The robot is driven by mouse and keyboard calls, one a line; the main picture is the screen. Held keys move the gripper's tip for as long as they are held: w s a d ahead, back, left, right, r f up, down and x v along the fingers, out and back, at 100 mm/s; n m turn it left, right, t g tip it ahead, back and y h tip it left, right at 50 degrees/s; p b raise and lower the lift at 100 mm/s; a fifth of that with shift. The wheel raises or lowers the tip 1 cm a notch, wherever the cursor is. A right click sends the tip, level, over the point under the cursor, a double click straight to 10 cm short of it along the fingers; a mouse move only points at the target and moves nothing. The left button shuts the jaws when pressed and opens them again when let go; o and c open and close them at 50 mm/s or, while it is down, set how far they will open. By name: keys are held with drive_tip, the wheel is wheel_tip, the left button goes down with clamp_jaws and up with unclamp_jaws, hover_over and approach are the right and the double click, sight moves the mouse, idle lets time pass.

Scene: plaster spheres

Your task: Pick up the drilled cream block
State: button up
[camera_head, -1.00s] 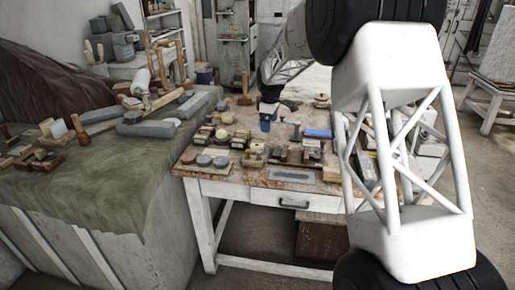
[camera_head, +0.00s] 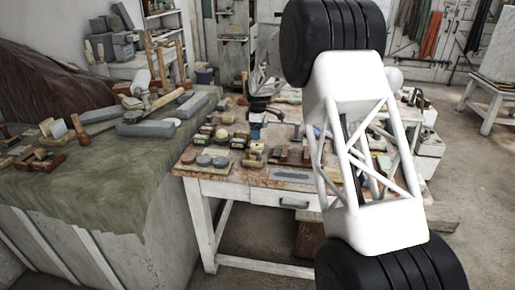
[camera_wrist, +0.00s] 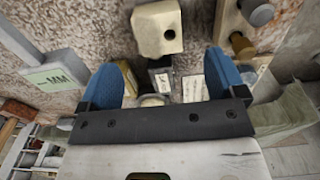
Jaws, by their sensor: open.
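The drilled cream block (camera_wrist: 158,28) shows at the top middle of the wrist view, with a dark round hole in its near face. It lies on the speckled worktop beyond my fingertips. My gripper (camera_wrist: 160,62) has its two blue fingers spread wide apart, with no object held between them. The block is apart from both fingers and roughly in line with the gap between them. In the head view I cannot pick the block out among the small items, and my arm covers part of the table.
A pale block with grey and brass pegs (camera_wrist: 243,25) lies right of the cream block. A green-and-white marked box (camera_wrist: 55,75) is at the left. Small dark and labelled pieces lie beyond the gripper. The worktable (camera_head: 232,188) is crowded; a cloth-covered bench (camera_head: 95,195) stands left.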

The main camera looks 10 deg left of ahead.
sight(257, 143)
drive_tip(key=shift+f, duration=1)
drive_tip(key=shift+f, duration=2.6)
drive_tip(key=c, duration=1.2)
drive_tip(key=shift+r, duration=0.1)
drive_tip(key=shift+r, duration=4.95)
